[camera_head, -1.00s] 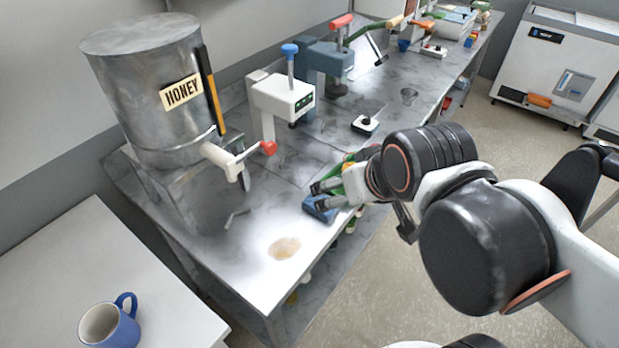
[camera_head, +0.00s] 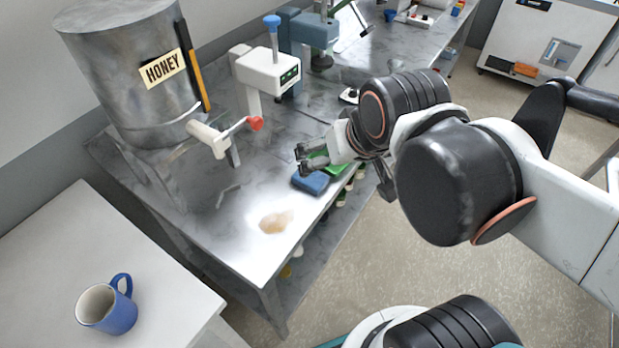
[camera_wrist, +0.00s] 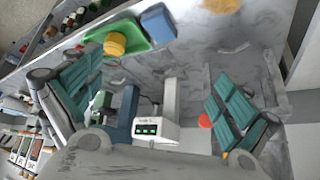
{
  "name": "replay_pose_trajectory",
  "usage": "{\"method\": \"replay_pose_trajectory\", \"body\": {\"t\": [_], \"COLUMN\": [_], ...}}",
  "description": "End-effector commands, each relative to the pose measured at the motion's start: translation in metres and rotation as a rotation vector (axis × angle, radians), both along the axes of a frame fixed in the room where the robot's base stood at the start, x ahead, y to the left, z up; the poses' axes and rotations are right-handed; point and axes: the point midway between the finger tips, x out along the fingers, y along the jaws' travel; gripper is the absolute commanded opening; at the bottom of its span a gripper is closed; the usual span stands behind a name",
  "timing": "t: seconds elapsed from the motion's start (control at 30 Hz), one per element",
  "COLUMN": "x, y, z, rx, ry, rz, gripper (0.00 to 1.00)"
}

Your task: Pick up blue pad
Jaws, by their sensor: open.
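The blue pad (camera_head: 310,181) lies flat on the grey worktop near its front edge, beside a green tray. In the wrist view the blue pad (camera_wrist: 158,24) is at the top centre, beyond the span of my fingers. My gripper (camera_head: 303,158) is open and empty, just above and behind the pad in the head view, apart from it. In the wrist view the teal-padded fingers of my gripper (camera_wrist: 160,85) are spread wide with nothing between them.
The green tray (camera_wrist: 120,37) holds a yellow round item (camera_wrist: 115,43). A brown spill (camera_head: 276,222) marks the worktop. A honey tank (camera_head: 135,80) and a white press (camera_head: 265,72) stand behind. A blue mug (camera_head: 108,306) sits on the white table.

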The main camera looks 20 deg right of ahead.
Motion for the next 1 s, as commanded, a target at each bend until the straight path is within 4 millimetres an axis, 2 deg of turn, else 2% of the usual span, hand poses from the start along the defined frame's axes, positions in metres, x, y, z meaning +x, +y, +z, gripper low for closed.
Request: {"method": "replay_pose_trajectory", "body": {"t": [0.17, 0.47, 0.8, 1.0], "x": [0.028, 0.074, 0.124, 0.14], "y": [0.0, 0.001, 0.001, 0.001], "z": [0.008, -0.001, -0.034, -0.054], "rx": [0.073, 0.175, 0.237, 0.245], "ry": [0.098, 0.271, 0.45, 0.515], "rz": [-0.128, -0.378, -0.677, -0.802], "gripper": [0.97, 0.97, 0.97, 0.97]}}
